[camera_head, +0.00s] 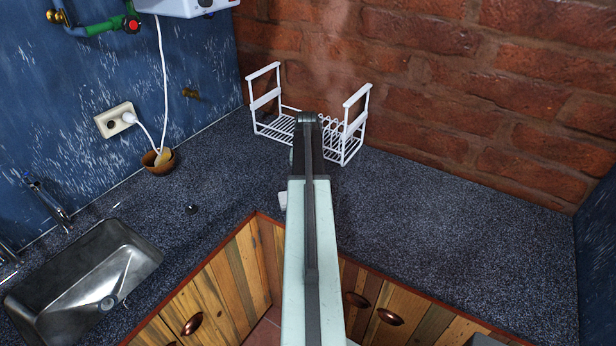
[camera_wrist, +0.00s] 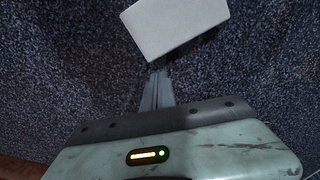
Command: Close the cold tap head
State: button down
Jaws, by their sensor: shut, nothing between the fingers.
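A metal tap (camera_head: 50,205) with a bluish tip at its upper end stands behind the sink at the left of the head view. A second metal tap part (camera_head: 8,256) is cut off by the left edge. I cannot tell from here how far any tap head is turned. My gripper (camera_wrist: 160,76) is shut and empty in the wrist view, over the speckled counter, just below a white block. In the head view my arm hides the gripper, which is well to the right of the taps. No tap shows in the wrist view.
A steel sink (camera_head: 130,240) is set into the dark counter (camera_head: 430,220). A white wire rack (camera_head: 352,143) stands in the corner beyond my arm. A brown bowl (camera_head: 150,170) sits by a wall socket (camera_head: 115,121). A white block (camera_wrist: 178,24) lies near my fingertips. The right counter is clear.

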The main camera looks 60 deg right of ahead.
jog(key=shift+s+a+r, duration=0.1)
jog(key=shift+s+a, duration=0.3)
jog(key=shift+a, duration=0.3)
jog(key=s+a, duration=0.1)
jog(key=a, duration=0.1)
jog(key=s+a, duration=0.1)
jog(key=a, duration=0.2)
jog(key=s+a, duration=0.2)
jog(key=shift+s+a, duration=0.1)
jog(key=shift+a, duration=0.15)
jog(key=shift+d, duration=0.1)
